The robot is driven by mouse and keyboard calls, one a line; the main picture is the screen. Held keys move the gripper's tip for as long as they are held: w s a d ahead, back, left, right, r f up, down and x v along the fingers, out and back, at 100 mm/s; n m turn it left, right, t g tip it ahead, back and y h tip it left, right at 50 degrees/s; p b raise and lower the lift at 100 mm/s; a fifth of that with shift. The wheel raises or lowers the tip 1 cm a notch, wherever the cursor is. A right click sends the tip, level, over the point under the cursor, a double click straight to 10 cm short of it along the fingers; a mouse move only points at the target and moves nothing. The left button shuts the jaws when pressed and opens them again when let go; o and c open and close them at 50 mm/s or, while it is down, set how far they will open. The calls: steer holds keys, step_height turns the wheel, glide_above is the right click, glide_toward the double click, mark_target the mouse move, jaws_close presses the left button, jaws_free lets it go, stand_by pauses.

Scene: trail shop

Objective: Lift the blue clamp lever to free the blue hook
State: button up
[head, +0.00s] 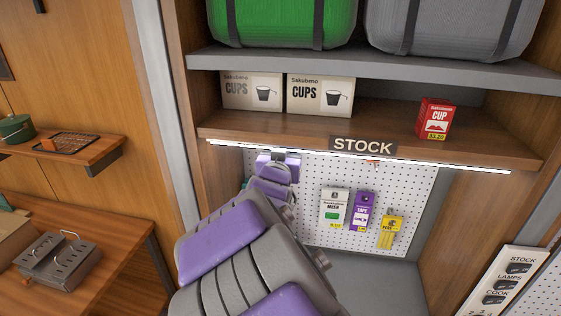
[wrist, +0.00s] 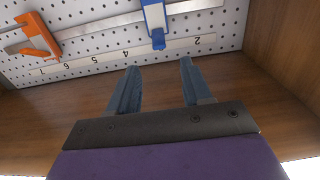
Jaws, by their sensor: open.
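A blue clamp (wrist: 155,22) with a pale strip along it shows at the top of the wrist view, against the pegboard and over the ruler strip. Its upper part is cut off by the frame, and I cannot tell lever from hook. My gripper (wrist: 158,72) is open and empty. Its two blue-grey fingers point toward the board, with the clamp's rounded blue end beyond the gap between them, apart from both. In the head view my purple and grey arm reaches under the STOCK sign (head: 363,146); the fingers and the blue clamp are hidden there.
An orange clamp (wrist: 38,36) is on the pegboard (wrist: 95,18) at left in the wrist view. A numbered ruler strip (wrist: 110,57) runs along the board. Packaged goods, such as a purple box (head: 362,211), hang right of my arm. A wooden shelf (head: 290,134) lies above it.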

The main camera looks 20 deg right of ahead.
steer(key=p+v, duration=0.1)
steer(key=v, duration=0.5)
steer(key=shift+s, duration=0.2)
steer(key=shift+a, duration=0.1)
